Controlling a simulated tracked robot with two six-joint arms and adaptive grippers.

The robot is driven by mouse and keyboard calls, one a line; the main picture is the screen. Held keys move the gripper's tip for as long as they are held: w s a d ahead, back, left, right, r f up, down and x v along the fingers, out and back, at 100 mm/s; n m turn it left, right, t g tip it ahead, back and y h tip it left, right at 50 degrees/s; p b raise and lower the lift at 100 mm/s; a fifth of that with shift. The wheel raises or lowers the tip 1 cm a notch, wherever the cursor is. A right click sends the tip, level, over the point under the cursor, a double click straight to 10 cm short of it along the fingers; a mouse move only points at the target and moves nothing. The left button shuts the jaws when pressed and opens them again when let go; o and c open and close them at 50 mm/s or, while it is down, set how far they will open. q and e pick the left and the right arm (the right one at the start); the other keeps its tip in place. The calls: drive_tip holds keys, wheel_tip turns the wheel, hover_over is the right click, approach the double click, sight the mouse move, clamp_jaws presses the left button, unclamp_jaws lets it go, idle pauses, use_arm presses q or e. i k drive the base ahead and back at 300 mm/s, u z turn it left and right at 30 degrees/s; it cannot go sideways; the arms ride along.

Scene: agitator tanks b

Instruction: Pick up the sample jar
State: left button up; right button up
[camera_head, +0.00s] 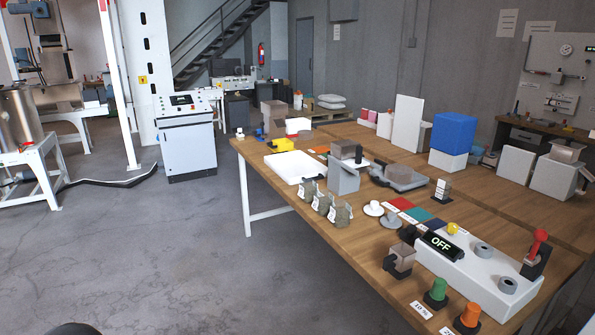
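Several small grey-green containers with white labels stand in a row near the table's left edge: one at the back (307,190), one in the middle (321,201) and one in front (340,214). They look like sample jars, but the labels are too small to read, so I cannot tell which one is the sample jar. They stand upright and close together beside a grey box (344,178). Neither of my grippers shows clearly. A dark rounded shape at the bottom left edge is too cropped to identify.
The long wooden table (366,262) carries a white panel with an OFF display (440,243), green (437,292) and orange (469,316) knobs, a white tray (292,167), coloured mats and a blue box (459,133). The concrete floor (150,255) left of the table is clear.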

sight(321, 203)
drive_tip(key=k, duration=1.3)
drive_tip(key=u, duration=0.4)
drive_tip(key=i, duration=1.1)
drive_tip(key=u, duration=0.7)
drive_tip(key=i, duration=1.35)
drive_tip(key=z, duration=0.6)
drive_tip(key=i, duration=1.2)
drive_tip(key=z, duration=0.9)
drive_tip(key=i, duration=0.45)
drive_tip(key=z, duration=0.3)
drive_tip(key=k, duration=0.5)
